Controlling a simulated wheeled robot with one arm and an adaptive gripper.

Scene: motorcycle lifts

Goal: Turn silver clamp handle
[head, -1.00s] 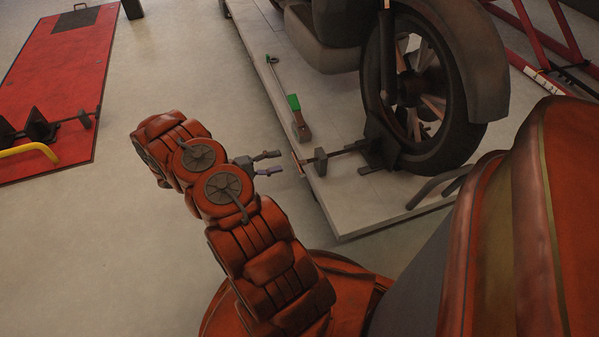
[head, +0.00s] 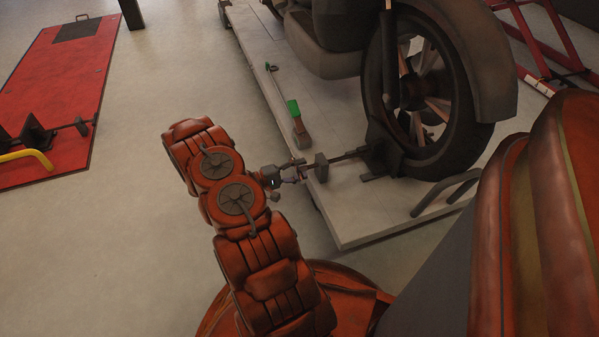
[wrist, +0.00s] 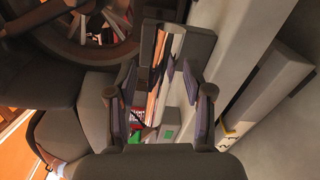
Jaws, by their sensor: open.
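The silver clamp handle (head: 299,162) is a small bar at the outer end of the clamp's rod, beside a dark block (head: 321,167). The rod runs to the wheel clamp (head: 380,150) at the motorcycle's front wheel. My gripper (head: 291,174) is at the handle in the head view. In the wrist view my gripper (wrist: 160,82) is open, one finger on each side of a shiny upright bar that looks like the handle (wrist: 168,72). I cannot tell whether the fingers touch it. My gripper partly hides the handle in the head view.
The grey lift platform (head: 355,215) bears the motorcycle, with its wheel (head: 440,100) near my arm. A green-ended tool (head: 294,110) lies on the platform. A red lift (head: 60,90) stands at left. Open floor (head: 120,240) lies left of my arm.

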